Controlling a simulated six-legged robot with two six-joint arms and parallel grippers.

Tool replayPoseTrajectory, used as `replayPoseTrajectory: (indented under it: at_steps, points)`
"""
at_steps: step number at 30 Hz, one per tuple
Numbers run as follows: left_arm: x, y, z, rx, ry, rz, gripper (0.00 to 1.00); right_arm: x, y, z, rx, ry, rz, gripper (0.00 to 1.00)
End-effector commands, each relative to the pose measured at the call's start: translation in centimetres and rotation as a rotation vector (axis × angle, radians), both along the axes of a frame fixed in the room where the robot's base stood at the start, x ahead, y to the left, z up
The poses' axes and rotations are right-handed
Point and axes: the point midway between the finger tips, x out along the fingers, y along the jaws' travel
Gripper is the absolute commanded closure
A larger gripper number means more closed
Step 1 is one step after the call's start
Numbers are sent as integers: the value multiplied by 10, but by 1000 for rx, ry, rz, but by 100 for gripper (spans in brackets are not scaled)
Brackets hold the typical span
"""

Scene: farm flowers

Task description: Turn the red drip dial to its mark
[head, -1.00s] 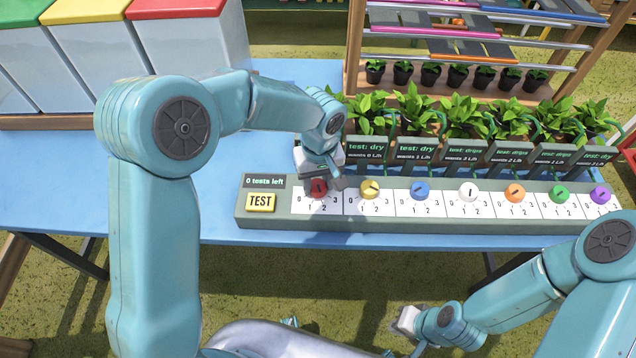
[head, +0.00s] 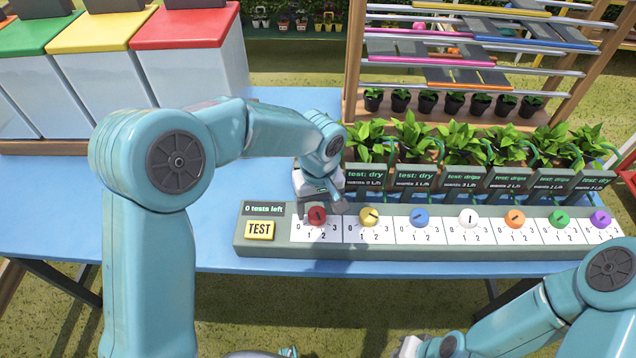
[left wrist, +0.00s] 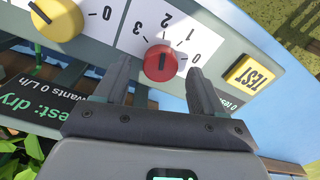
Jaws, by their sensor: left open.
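The red dial (head: 317,216) is the leftmost knob on the grey control panel (head: 240,243), beside the yellow TEST button (head: 260,230). My left gripper (head: 322,208) reaches down to it from behind. In the left wrist view the red dial (left wrist: 160,64) sits between the two open fingers of my left gripper (left wrist: 158,70), with a visible gap on each side. The dial has a short black pointer line; which number it points at I cannot tell. The sign behind reads "test: dry, wants 0 L/h". My right gripper (head: 411,346) is at the bottom edge, partly cut off.
A yellow dial (head: 369,216) is the neighbour on the right, with several other coloured dials beyond. Leafy plants (head: 410,134) and signs stand close behind the panel. Lidded bins (head: 195,60) stand at back left. The blue table (head: 215,215) is clear left of the panel.

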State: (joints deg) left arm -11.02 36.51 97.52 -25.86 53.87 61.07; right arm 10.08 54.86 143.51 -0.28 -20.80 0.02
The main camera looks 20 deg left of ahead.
Motion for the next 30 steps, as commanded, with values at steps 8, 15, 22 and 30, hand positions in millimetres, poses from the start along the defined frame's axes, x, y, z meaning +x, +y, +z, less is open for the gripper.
replayPoseTrajectory:
  at_steps: [8, 15, 22, 30]
  points:
    - [2, -2, 72, -2, -7, 0, 31, 0, 0, 2, 0, 0, 0, 100]
    - [2, -3, 126, -1, -4, -1, 31, 0, 0, 5, 0, 0, 0, 100]
    - [2, -3, 149, -1, -2, 0, 31, 0, 0, 7, 0, 0, 0, 100]
    - [2, -3, 151, 0, -1, 0, 31, 0, 0, 7, 0, 0, 0, 100]
